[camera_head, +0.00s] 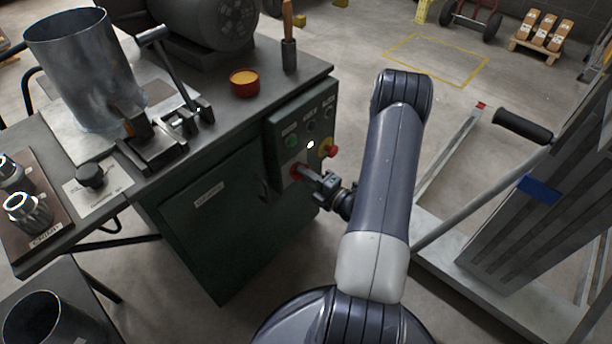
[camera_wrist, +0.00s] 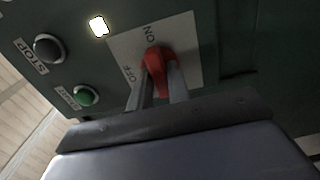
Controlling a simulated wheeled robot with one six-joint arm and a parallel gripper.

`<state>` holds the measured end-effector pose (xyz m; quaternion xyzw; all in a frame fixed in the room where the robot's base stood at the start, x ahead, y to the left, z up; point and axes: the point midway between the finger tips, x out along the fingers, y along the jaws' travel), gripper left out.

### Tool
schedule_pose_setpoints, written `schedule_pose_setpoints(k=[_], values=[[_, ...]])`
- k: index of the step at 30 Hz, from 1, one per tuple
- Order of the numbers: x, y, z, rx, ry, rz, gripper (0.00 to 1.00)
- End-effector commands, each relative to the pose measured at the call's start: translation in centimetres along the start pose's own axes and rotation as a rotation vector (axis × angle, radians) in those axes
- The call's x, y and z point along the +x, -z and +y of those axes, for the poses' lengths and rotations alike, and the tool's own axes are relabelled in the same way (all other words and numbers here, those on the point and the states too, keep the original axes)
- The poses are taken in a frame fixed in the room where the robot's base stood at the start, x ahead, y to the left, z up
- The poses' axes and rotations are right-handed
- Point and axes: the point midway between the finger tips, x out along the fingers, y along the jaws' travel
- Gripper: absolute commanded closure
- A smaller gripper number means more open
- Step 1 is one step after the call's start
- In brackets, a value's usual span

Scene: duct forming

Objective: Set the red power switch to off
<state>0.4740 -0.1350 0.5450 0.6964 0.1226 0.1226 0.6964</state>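The red power switch (camera_wrist: 157,62) sits on a pale plate (camera_wrist: 190,38) marked ON and OFF in the wrist view. Its upper end points towards the ON mark; OFF is to its lower left. My gripper (camera_wrist: 163,88) has one finger on each side of the red handle, and the fingers appear to press against it. In the head view my gripper (camera_head: 312,180) reaches the front of the green cabinet's control panel, at the red switch (camera_head: 296,171). The fingers partly hide the switch's lower part.
A black STOP button (camera_wrist: 49,47), a green button (camera_wrist: 86,96) and a lit white lamp (camera_wrist: 98,26) are near the switch. A red-and-yellow mushroom button (camera_head: 329,149) sticks out to its right. The cabinet top (camera_head: 215,125) holds metal tools and a red cup (camera_head: 244,85).

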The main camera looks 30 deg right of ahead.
Motion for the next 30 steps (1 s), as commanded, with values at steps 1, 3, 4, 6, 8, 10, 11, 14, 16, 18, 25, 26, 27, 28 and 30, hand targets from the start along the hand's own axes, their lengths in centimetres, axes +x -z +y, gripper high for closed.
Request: schedule_pose_setpoints(k=[1, 3, 4, 6, 8, 10, 11, 14, 16, 18, 25, 26, 27, 28, 30], values=[[-0.01, 0.00, -0.01, 0.000, 0.000, 0.000, 0.87], [-0.01, 0.00, -0.01, 0.000, 0.000, 0.000, 0.92], [-0.01, 0.00, -0.01, 0.000, 0.000, 0.000, 0.95], [-0.01, 0.00, -0.01, 0.000, 0.000, 0.000, 1.00], [-0.02, 0.00, -0.02, 0.000, 0.000, 0.000, 1.00], [-0.02, 0.00, -0.02, 0.000, 0.000, 0.000, 1.00], [-0.02, 0.00, -0.02, 0.000, 0.000, 0.000, 1.00], [-0.02, 0.00, -0.04, -0.006, 0.000, 0.000, 1.00], [-0.02, 0.00, -0.05, -0.019, 0.000, 0.000, 1.00], [-0.02, 0.00, -0.07, -0.039, 0.000, 0.000, 1.00], [-0.01, -0.01, -0.14, -0.169, 0.000, 0.000, 1.00], [-0.01, -0.01, -0.15, -0.192, 0.000, 0.000, 1.00], [-0.01, -0.01, -0.17, -0.226, 0.000, 0.000, 1.00], [-0.01, -0.01, -0.18, -0.252, 0.000, 0.000, 1.00], [-0.01, -0.02, -0.18, -0.318, 0.000, 0.000, 1.00]])
